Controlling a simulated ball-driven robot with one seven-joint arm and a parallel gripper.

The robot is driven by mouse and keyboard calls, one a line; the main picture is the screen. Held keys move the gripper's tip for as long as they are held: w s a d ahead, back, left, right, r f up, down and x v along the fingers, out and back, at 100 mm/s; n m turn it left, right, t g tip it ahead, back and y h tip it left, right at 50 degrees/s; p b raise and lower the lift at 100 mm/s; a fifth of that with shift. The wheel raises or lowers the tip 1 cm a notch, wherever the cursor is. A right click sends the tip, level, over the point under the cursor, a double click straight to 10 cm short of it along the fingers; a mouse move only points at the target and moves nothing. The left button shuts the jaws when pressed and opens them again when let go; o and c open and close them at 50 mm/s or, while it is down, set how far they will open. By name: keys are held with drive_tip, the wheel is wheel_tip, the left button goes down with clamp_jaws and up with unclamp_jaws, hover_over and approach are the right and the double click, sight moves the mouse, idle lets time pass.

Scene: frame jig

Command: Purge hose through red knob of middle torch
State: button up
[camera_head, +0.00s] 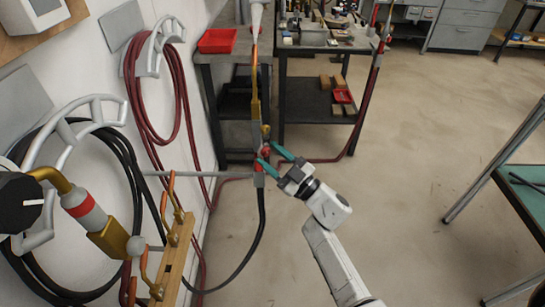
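The middle torch (255,100) hangs upright, with a pale top, a gold-orange stem and a grey lower body. Its small red knob (266,152) sits low on the body, just above where a black hose (262,215) leaves downward. My gripper (264,152) reaches in from the lower right, with its two teal fingers apart on either side of the red knob. The fingers look open; contact with the knob is too small to tell.
Another torch (82,208) with a red band is close at the left, and a third (378,55) is farther right. Red hoses (143,100) and black hoses hang on wall hooks. A wooden bar (176,258) stands lower left.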

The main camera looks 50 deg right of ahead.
drive_tip(key=b+v, duration=0.1)
drive_tip(key=v, duration=0.9)
drive_tip(key=shift+s+f, duration=0.15)
drive_tip(key=shift+s, duration=0.25)
drive_tip(key=shift+w, duration=0.1)
